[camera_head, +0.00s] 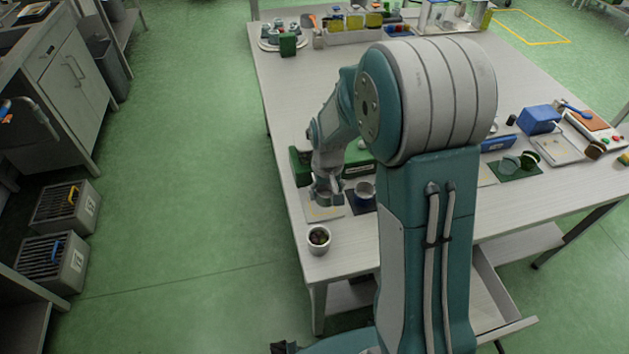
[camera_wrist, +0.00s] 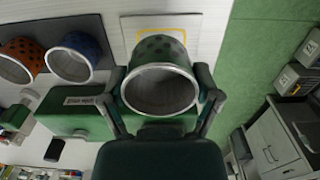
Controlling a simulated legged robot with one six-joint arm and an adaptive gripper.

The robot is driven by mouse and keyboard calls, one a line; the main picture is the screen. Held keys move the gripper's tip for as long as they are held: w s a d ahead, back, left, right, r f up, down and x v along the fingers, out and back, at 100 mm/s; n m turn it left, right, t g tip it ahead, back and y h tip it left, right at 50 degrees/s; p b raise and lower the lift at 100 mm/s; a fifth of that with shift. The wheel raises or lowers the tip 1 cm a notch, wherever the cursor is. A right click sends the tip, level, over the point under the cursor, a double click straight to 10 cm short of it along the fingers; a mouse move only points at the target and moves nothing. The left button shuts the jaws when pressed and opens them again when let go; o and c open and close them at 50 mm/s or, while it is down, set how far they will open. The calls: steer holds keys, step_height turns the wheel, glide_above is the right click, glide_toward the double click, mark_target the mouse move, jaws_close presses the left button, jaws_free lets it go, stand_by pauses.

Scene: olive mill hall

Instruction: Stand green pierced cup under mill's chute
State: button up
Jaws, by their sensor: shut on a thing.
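My gripper (camera_wrist: 163,92) is shut on the green pierced cup (camera_wrist: 160,48), with one finger on each side. The cup is dark green with holes in its wall, and its pale rim and open mouth face the wrist camera. The mill (camera_wrist: 72,118) is a green box with a label, beside the cup on the left in the wrist view. A white board (camera_wrist: 128,28) with a yellow outline lies beyond the cup. In the head view my gripper (camera_head: 327,193) is over this board (camera_head: 322,213), beside the mill (camera_head: 300,165). I cannot make out the chute clearly.
Orange (camera_wrist: 20,62) and blue (camera_wrist: 75,58) pierced cups stand on a dark mat (camera_wrist: 62,32) near the mill. A pale pot with dark contents (camera_head: 319,239) stands near the table's front left corner. Green floor is free left of the table.

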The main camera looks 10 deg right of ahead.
mark_target(324, 212)
steer(key=shift+s+a+f, duration=0.1)
steer(key=shift+a+f, duration=0.05)
steer(key=shift+f, duration=2.8)
steer(key=shift+w+f, duration=0.2)
steer(key=shift+w, duration=1.35)
steer(key=shift+r, duration=0.1)
steer(key=o, duration=0.7)
steer(key=shift+s+r, duration=0.25)
steer(key=shift+r, duration=1.6)
steer(key=shift+s+r, duration=0.2)
steer(key=shift+r, duration=1.65)
